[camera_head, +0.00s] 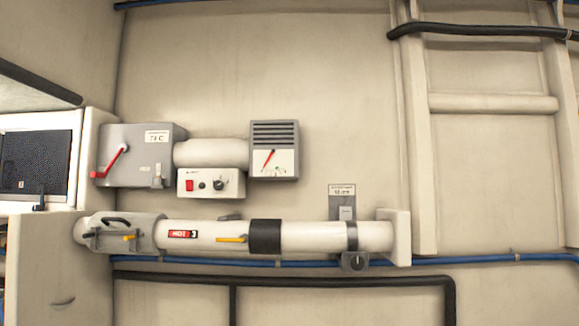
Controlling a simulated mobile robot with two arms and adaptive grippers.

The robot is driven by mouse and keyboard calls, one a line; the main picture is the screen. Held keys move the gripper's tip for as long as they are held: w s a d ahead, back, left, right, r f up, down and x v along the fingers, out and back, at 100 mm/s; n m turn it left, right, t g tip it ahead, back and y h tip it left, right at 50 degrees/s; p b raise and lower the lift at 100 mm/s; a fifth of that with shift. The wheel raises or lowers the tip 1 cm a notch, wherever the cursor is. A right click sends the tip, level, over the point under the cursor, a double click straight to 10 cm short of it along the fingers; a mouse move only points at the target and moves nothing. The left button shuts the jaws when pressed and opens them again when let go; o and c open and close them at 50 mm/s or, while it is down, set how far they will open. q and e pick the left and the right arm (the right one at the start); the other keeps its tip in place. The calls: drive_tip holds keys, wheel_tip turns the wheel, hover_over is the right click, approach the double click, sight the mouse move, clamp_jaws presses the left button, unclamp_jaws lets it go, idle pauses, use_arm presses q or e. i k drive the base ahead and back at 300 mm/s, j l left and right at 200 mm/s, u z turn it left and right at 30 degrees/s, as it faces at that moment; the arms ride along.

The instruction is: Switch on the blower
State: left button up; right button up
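On the back wall, a small white control box (235,183) carries a red rocker switch (189,186), a small black button-like part (202,185) and a dark round knob (219,184). I cannot tell the rocker's position at this size. Just above it, a white cylinder (210,153), which may be the blower, runs between a grey box (138,140) with a red lever and a grey vented gauge box (275,134). The gauge's red needle leans up and right over a white dial. Neither of my grippers is in view.
A thick white pipe (325,237) with a red "HOT" label and a yellow lever runs below the control box. A grey knob box (355,261) hangs under its right end. A white cabinet (94,150) stands left; a ladder-like frame (490,103) stands right.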

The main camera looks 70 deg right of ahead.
sight(189, 183)
drive_tip(key=z, duration=2.05)
drive_tip(key=i+z, duration=0.1)
drive_tip(key=i+l, duration=0.05)
